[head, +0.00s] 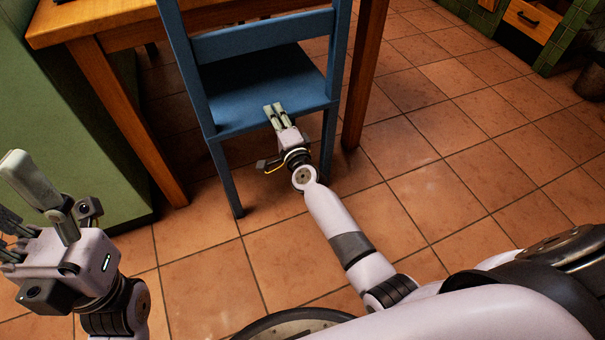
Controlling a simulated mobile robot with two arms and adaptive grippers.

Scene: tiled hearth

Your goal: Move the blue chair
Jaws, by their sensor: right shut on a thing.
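The blue chair (262,88) stands upright with its back toward me, its seat partly under the wooden table. Its back legs rest on the tiles. My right gripper (275,112) is shut on the rear edge of the chair's seat, below the backrest rail. The fingers cover a small part of that edge. My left gripper (14,190) is at the lower left, well apart from the chair. Its fingers are spread and hold nothing visible. The front of the chair is hidden.
The wooden table (110,22) has one leg left of the chair and one close on its right. A green block or wall (55,130) stands at the left. Green cabinetry with a wooden drawer (531,18) is at the upper right. Open tiled floor (450,150) lies right of the chair.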

